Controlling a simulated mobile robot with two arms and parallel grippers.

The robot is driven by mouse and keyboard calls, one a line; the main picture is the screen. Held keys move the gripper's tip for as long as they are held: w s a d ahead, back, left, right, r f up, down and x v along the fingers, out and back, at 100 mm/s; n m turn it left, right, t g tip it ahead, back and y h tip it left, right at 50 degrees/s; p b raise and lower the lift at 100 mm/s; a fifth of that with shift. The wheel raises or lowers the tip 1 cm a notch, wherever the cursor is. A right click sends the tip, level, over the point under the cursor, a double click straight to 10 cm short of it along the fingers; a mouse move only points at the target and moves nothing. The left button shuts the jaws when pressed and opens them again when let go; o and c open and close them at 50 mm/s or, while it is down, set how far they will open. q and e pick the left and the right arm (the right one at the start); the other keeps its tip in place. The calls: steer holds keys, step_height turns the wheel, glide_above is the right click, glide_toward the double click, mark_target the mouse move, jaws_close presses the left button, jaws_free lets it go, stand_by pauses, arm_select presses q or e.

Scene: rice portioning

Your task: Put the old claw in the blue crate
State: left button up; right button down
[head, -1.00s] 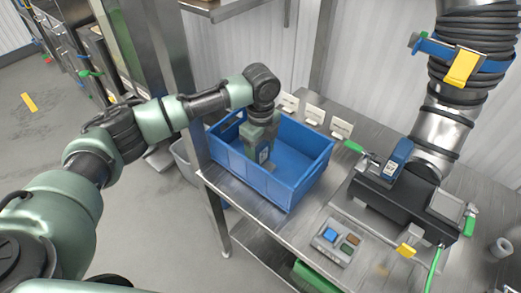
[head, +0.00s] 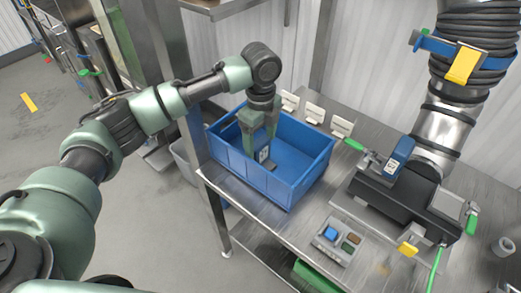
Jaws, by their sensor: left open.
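The blue crate (head: 262,184) stands on the steel table in the middle of the head view. A small dark piece with a pale label, which looks like the old claw (head: 264,156), is inside the crate. My left gripper (head: 259,136) points down over the crate, with its two green-grey fingers spread apart. The fingers are just above and beside the claw and hide part of it. I cannot tell whether they touch it. My right gripper is not in view.
A control box with coloured buttons (head: 336,242) lies right of the crate. Further right is a black machine base (head: 400,205) under a thick ribbed hose (head: 460,85). Several white cards (head: 315,113) stand behind the crate. A steel post stands to its left.

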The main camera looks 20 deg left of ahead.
arm_select(q)
step_height(320, 180, up, 8)
steer(key=shift+b, duration=0.5)
steer(key=shift+f, duration=0.15)
